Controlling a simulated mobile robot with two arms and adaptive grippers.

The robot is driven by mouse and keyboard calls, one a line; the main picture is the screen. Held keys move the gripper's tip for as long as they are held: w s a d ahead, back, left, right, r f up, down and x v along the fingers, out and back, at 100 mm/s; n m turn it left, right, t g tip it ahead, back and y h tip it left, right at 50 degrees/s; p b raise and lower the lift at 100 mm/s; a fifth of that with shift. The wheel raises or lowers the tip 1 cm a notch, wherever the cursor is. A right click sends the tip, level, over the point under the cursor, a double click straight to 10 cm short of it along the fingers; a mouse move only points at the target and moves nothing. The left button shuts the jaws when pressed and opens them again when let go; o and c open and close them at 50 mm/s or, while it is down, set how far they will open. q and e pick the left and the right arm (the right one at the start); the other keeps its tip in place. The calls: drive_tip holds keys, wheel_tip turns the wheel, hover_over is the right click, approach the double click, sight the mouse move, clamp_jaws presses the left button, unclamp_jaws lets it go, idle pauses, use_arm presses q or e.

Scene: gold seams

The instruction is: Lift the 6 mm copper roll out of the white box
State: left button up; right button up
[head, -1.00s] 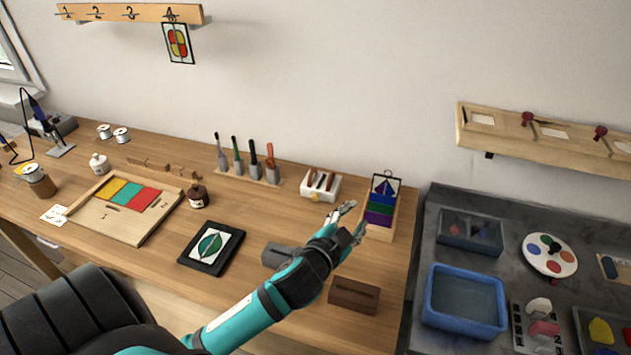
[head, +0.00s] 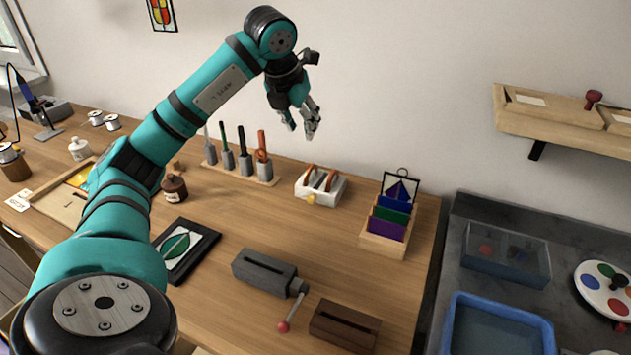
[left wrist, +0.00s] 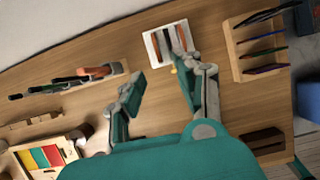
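The white box (head: 341,195) stands on the wooden bench with several slim rolls in it, some copper-coloured and some dark or grey. A copper-coloured roll (head: 331,180) shows inside; I cannot read any size, so which is the 6 mm one is unclear. A small yellow piece (head: 311,198) is at the box's front. My left gripper (head: 303,128) hangs above and behind the box, pointing down, with nothing between its fingers. In the left wrist view the fingers (left wrist: 160,72) are spread and the white box (left wrist: 150,44) lies beyond them. My right gripper is not in view.
A rack of several tools (head: 246,174) stands left of the box, and a wooden holder with coloured sheets (head: 374,243) right of it. A grey block with a red-knobbed crank (head: 262,271) and a brown block (head: 344,325) lie in front. The bench between is clear.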

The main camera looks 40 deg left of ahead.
use_arm(q)
approach(310, 166)
drive_tip(key=x, duration=0.5)
drive_tip(key=shift+d, duration=0.2)
drive_tip(key=p+x, duration=0.1)
drive_tip(key=x, duration=0.3)
drive_tip(key=shift+w+a+f, duration=0.1)
drive_tip(key=shift+a+f, duration=0.05)
drive_tip(key=shift+f, duration=0.1)
drive_tip(key=shift+w+a+f, duration=0.1)
drive_tip(key=shift+w+f, duration=0.1)
drive_tip(key=shift+f, duration=0.3)
clamp_jaws()
drive_tip(key=shift+r, duration=0.1)
